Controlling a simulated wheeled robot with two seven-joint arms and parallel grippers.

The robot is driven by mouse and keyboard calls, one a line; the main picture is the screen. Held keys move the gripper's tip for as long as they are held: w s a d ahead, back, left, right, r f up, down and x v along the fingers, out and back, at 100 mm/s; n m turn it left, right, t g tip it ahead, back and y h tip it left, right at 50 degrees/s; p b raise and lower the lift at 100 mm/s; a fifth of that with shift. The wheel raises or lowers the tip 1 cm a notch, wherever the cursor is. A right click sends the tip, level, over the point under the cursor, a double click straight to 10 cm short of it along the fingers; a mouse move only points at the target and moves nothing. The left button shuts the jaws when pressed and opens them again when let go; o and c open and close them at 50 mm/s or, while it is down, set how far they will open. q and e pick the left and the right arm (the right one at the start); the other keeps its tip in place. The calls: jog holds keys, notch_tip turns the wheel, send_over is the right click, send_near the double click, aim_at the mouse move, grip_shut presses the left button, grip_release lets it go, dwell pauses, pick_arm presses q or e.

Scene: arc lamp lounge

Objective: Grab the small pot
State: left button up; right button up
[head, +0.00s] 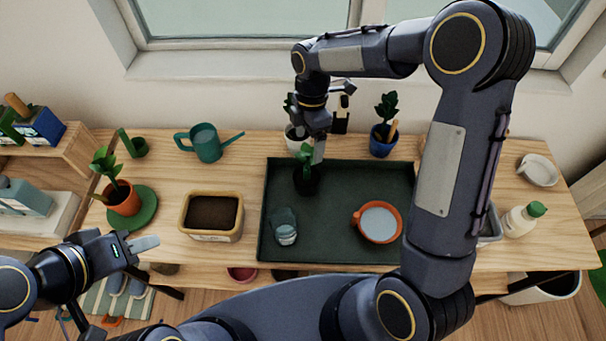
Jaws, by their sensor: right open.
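A small dark pot (306,184) with a green plant stands on the dark green tray (343,172), toward its back left. My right gripper (315,150) points down just above and behind this plant, open. It partly covers the plant, and I cannot tell whether a finger touches it. A small green pot (138,148) stands at the back left of the table. My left gripper (147,243) is at the table's front left edge, away from the pots; its finger gap cannot be made out.
An orange pot (123,199) with a plant stands on a green mat at left, near a teal watering can (207,143) and a soil box (211,214). The tray also holds an orange bowl (378,222). A blue pot (382,141) and a partly hidden white pot stand behind.

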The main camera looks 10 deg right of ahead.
aim_at(307, 161)
jog(key=shift+s+f+b, duration=0.15)
jog(key=shift+f+b, duration=0.2)
jog(key=shift+f, duration=0.25)
jog(key=shift+s+f+b, duration=0.15)
jog(key=shift+f+b, duration=0.15)
jog(key=shift+f, duration=0.3)
jog(key=f+b, duration=0.2)
jog(key=f, duration=0.1)
jog(key=s+a+f+b, duration=0.1)
jog(key=b, duration=0.1)
jog(key=shift+f, duration=0.35)
jog(key=shift+r, duration=0.1)
jog(key=c, duration=1.3)
jog(key=shift+r+p, duration=0.1)
jog(key=shift+p, duration=0.2)
